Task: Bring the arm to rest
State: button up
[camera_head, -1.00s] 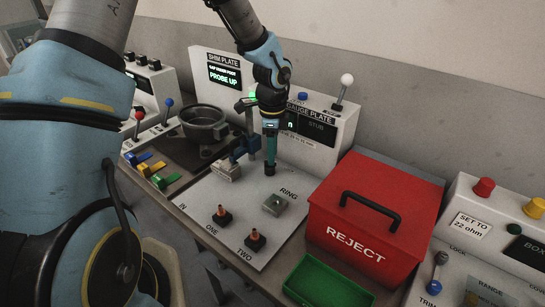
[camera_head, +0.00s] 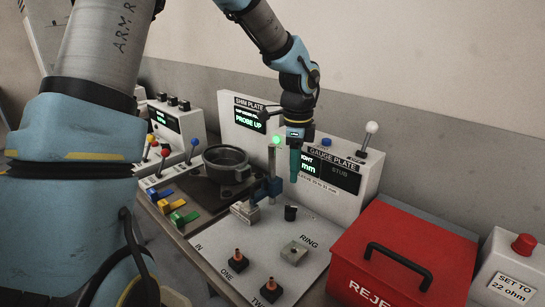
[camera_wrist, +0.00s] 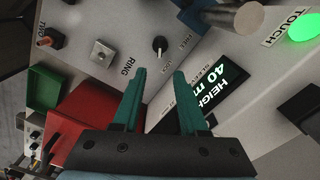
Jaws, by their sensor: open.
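My gripper (camera_head: 295,165) hangs over the gauge plate station, fingers pointing down, above the white plate and in front of the gauge panel. In the wrist view its two teal fingers (camera_wrist: 155,85) are spread apart with nothing between them. A black knob (camera_head: 290,213) stands on the plate just below the fingertips; it also shows in the wrist view (camera_wrist: 160,45), apart from the fingers. My arm reaches in from the upper part of the head view, bent downward at the wrist.
The gauge panel (camera_head: 345,178) with a white-topped lever stands close behind my gripper. A post with a green light (camera_head: 275,141) is just left. The red REJECT box (camera_head: 400,250) is at right. Two orange-tipped pegs (camera_head: 238,262) and a square RING block (camera_head: 294,253) are in front.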

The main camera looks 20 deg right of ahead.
jog(key=s+a+r+n, duration=0.1)
jog(key=s+a+n, duration=0.1)
jog(key=a+n, duration=0.9)
jog(key=s+a+r+n+t, duration=0.1)
jog(key=s+a+n, duration=0.1)
jog(key=a+n, duration=1)
jog(key=a, duration=0.8)
jog(key=shift+a+t, duration=0.25)
jog(key=shift+t, duration=0.05)
